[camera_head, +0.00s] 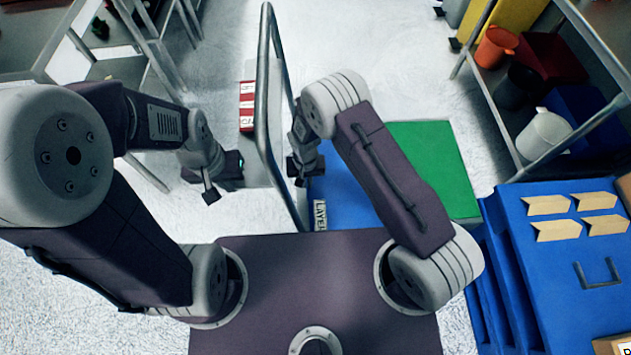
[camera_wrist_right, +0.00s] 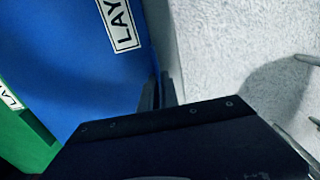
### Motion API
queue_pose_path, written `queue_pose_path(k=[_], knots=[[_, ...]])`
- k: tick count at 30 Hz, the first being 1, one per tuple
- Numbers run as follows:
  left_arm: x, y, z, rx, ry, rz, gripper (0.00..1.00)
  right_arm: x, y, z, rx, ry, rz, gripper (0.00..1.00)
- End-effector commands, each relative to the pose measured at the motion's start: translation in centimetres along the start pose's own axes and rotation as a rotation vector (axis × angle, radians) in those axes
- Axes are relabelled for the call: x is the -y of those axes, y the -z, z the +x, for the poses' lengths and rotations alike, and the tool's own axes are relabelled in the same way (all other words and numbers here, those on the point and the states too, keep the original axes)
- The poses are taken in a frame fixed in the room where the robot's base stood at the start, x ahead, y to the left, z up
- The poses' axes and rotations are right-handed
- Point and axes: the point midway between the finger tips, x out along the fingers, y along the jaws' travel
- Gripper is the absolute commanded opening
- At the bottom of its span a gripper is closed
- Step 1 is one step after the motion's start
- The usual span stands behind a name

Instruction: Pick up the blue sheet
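The blue sheet (camera_head: 343,193) lies in front of my base, with a white label at its lower left corner. Its upper right part meets the green sheet (camera_head: 440,165), and my right arm covers part of it. My right gripper (camera_head: 302,178) is at its left edge. In the right wrist view the blue sheet (camera_wrist_right: 75,60) fills the left side, and the fingers of my right gripper (camera_wrist_right: 159,92) are close together at its edge. I cannot tell whether the edge is between them. My left gripper (camera_head: 209,192) hangs to the left, apart from the sheet.
A grey metal rail (camera_head: 268,110) stands left of the blue sheet. A red and white labelled item (camera_head: 247,105) is beyond it. A shelf with a white pot (camera_head: 543,135) is at the upper right. Floor is clear at the top centre.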

Motion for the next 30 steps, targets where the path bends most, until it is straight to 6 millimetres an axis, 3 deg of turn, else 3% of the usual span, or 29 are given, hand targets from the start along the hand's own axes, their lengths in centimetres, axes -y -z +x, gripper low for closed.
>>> queue_pose_path(k=[4,15,21,30], knots=[[0.0,0.2,-1.6,0.000,0.000,0.000,0.00,0.1,0.1,-3.6,-0.004,0.002,0.000,0.00],[-0.1,0.4,-4.0,0.000,0.000,0.000,0.00,-5.3,-6.1,-8.0,0.001,0.000,0.002,0.00],[-0.1,0.5,-4.5,0.000,0.000,0.000,0.00,-7.0,-8.1,-9.4,0.000,0.000,0.001,0.00],[-0.1,0.5,-4.7,0.000,0.000,0.000,0.00,-7.7,-8.8,-9.8,-0.001,0.001,0.000,0.00]])
